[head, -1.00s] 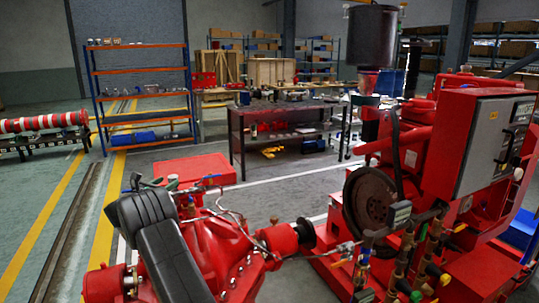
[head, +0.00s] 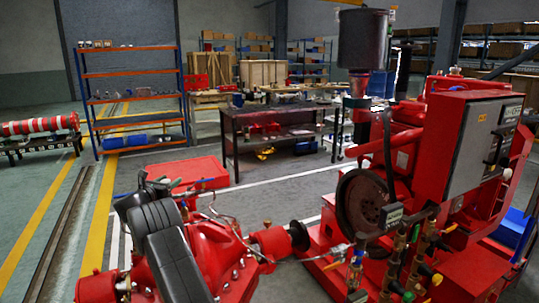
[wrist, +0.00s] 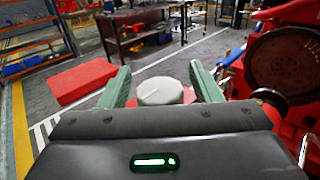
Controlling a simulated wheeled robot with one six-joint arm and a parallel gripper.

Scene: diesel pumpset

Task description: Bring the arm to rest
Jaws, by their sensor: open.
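My gripper (wrist: 163,84) shows in the wrist view with its two green fingers apart. A pale grey round knob or cap with a thin line on its top (wrist: 160,91) appears between the fingers; I cannot tell whether they touch it. In the head view my dark grey arm rises at the lower left, in front of the red pump (head: 215,245). The arm hides part of the pump, and the fingertips are hard to make out there.
The red diesel engine with its grey control box (head: 487,145) stands at the right, its dark flywheel (head: 365,198) facing the pump. A red box (head: 188,172) lies on the floor behind the pump. A workbench (head: 275,112) and an orange-blue shelf (head: 130,85) stand farther back.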

